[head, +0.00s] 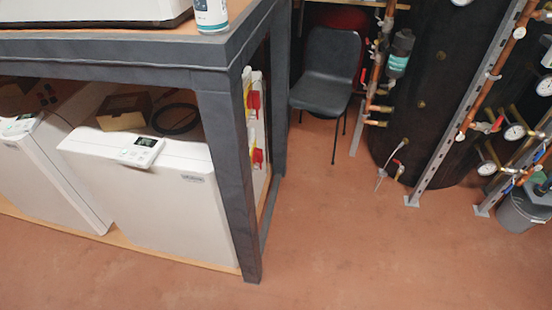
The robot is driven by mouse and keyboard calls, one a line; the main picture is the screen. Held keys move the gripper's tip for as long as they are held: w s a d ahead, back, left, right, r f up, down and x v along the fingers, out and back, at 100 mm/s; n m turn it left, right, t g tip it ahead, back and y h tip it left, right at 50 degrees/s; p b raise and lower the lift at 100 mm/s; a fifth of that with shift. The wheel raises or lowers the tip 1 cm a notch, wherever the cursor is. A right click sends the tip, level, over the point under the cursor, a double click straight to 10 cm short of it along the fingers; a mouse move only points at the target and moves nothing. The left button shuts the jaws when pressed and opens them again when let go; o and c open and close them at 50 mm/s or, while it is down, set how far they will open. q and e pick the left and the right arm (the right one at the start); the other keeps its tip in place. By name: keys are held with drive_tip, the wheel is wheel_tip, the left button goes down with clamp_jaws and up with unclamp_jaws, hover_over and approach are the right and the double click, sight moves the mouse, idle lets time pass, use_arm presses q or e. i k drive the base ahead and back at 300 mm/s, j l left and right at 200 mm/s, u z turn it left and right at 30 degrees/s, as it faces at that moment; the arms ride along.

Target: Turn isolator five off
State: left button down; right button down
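Isolator switches with red handles on yellow plates are fixed to the side of the bench frame. An upper one (254,100) and a lower one (258,157) show in the head view, seen at a steep angle just right of the dark front post. I cannot read any number on them, so I cannot tell which is isolator five. The handle positions are too small to judge. Neither of my grippers is in view.
A dark metal bench frame (225,130) holds white heat pump units (160,200). A black chair (325,75) stands behind it. Pipes, gauges and a dark tank (420,110) are at the right, with a grey bucket (522,210). The reddish floor (350,240) in front is clear.

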sight(258, 153)
drive_tip(key=i+l+u, duration=0.1)
drive_tip(key=u, duration=0.35)
drive_tip(key=l+u, duration=0.2)
drive_tip(key=u, duration=0.25)
drive_tip(key=l+u, duration=0.25)
drive_tip(key=u, duration=0.2)
drive_tip(key=l+u, duration=0.15)
drive_tip(key=l, duration=0.45)
drive_tip(key=l+u, duration=0.15)
drive_tip(key=l, duration=0.4)
drive_tip(key=l+u, duration=0.15)
drive_tip(key=l, duration=0.4)
drive_tip(key=k+l+u, duration=0.15)
drive_tip(key=l, duration=0.45)
drive_tip(key=k+l+u, duration=0.15)
drive_tip(key=l, duration=0.4)
